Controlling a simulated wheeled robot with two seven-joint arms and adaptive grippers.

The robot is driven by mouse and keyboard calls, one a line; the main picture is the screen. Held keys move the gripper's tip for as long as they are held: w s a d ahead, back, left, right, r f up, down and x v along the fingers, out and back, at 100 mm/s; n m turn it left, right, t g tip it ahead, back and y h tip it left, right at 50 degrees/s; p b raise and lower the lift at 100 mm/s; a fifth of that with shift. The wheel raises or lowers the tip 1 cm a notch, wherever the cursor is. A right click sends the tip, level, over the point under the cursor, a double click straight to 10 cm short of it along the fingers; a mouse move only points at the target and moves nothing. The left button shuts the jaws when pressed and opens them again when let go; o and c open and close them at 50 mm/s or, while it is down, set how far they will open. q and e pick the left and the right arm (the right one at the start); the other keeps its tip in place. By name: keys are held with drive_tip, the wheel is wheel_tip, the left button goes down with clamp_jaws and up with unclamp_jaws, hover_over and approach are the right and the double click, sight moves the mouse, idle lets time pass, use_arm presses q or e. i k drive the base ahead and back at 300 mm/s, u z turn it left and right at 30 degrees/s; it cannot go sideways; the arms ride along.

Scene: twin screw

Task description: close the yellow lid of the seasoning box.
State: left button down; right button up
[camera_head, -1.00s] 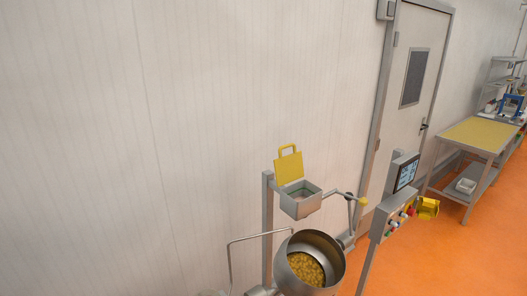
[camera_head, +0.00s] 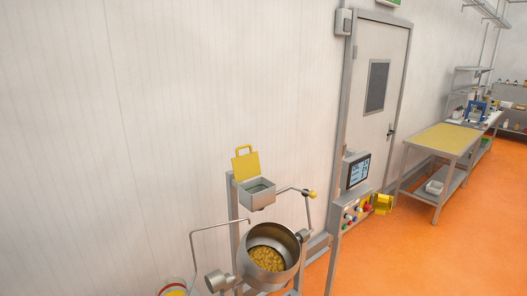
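The seasoning box (camera_head: 258,197) is a small grey metal box on a post above the drum. Its yellow lid (camera_head: 245,167), with a loop handle at the top, stands raised at the back of the box, so the box is open. Neither of my grippers shows in the head view.
Below the box is a tilted metal drum (camera_head: 283,243) with yellow-brown pieces inside. A lever with a yellow knob (camera_head: 313,194) stands to the right. A control panel with a screen (camera_head: 357,170) is further right. A yellow-topped table (camera_head: 445,138) stands beyond; orange floor (camera_head: 420,255) is clear at right.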

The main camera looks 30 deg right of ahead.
sight(246, 167)
drive_tip(key=z, duration=0.95)
drive_tip(key=i, duration=0.3)
